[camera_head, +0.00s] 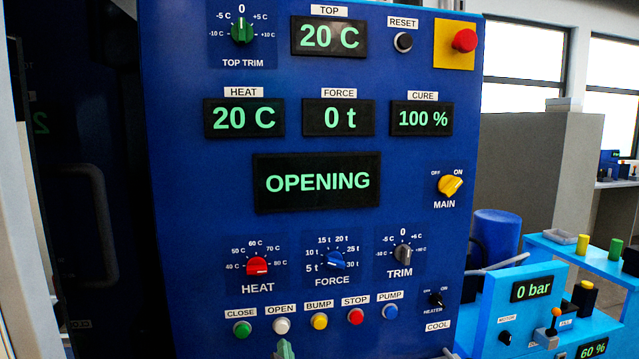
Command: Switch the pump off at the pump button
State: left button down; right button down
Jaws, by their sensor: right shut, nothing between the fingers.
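The pump button (391,311) is a small round blue button under the PUMP label, at the right end of the button row low on the blue control panel (200,200). My right gripper (284,348) shows only as a pale green tip at the bottom edge, below the white OPEN button (282,325). It is shut and empty, to the left of and below the pump button, apart from it in the picture. The rest of this gripper is cut off by the frame. My left gripper is not in view.
Green CLOSE (242,329), yellow BUMP (319,321) and red STOP (355,317) buttons share the row. The heater switch (436,299) is to the right. The large display (317,182) reads OPENING. A light-blue bench unit (520,320) stands at lower right.

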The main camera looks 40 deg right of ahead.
aim_at(390, 313)
jog(key=z, duration=1.25)
